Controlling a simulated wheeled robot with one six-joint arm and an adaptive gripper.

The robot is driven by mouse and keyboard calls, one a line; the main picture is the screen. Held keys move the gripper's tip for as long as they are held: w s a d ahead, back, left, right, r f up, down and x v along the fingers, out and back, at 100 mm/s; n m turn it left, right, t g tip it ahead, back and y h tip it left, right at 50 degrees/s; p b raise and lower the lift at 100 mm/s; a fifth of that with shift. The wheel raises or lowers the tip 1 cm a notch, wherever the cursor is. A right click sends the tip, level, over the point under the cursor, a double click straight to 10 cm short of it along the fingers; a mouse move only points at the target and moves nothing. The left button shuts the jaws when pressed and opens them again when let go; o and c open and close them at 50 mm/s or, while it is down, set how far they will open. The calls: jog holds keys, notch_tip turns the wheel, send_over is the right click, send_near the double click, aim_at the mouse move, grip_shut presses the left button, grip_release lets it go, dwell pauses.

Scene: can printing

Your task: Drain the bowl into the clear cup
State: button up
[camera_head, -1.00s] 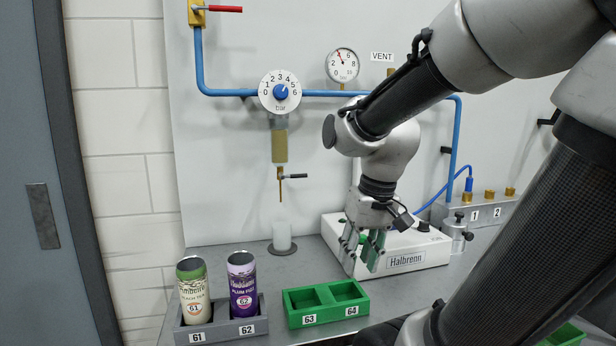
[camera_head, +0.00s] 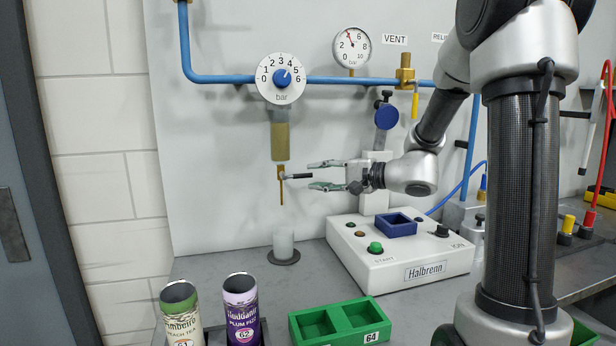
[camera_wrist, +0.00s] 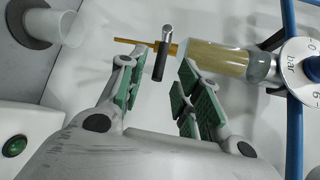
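The bowl (camera_head: 280,137), a yellowish cylinder, hangs under the pressure dial on the wall panel. Below it is a thin brass drain (camera_head: 281,190) with a black lever (camera_head: 298,177) pointing sideways to the right. The clear cup (camera_head: 284,244) stands upright on a dark round base below the drain; no liquid can be made out in it. My gripper (camera_head: 313,176) is open at the lever's free end. In the wrist view the lever (camera_wrist: 160,62) shows between the green-padded fingertips (camera_wrist: 155,68), not clasped. The bowl (camera_wrist: 222,60) and cup (camera_wrist: 42,25) also show there.
The white Halbrenn machine (camera_head: 400,259) with a blue nest (camera_head: 396,225) stands below and right of my gripper. A green two-slot tray (camera_head: 340,322) and cans 61 (camera_head: 181,315) and 62 (camera_head: 241,310) are in front. Blue pipe (camera_head: 225,80) runs along the panel.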

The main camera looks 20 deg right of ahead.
aim_at(306, 176)
jog(key=x, duration=0.5)
jog(key=shift+a, duration=0.1)
jog(key=shift+c, duration=0.4)
grip_shut()
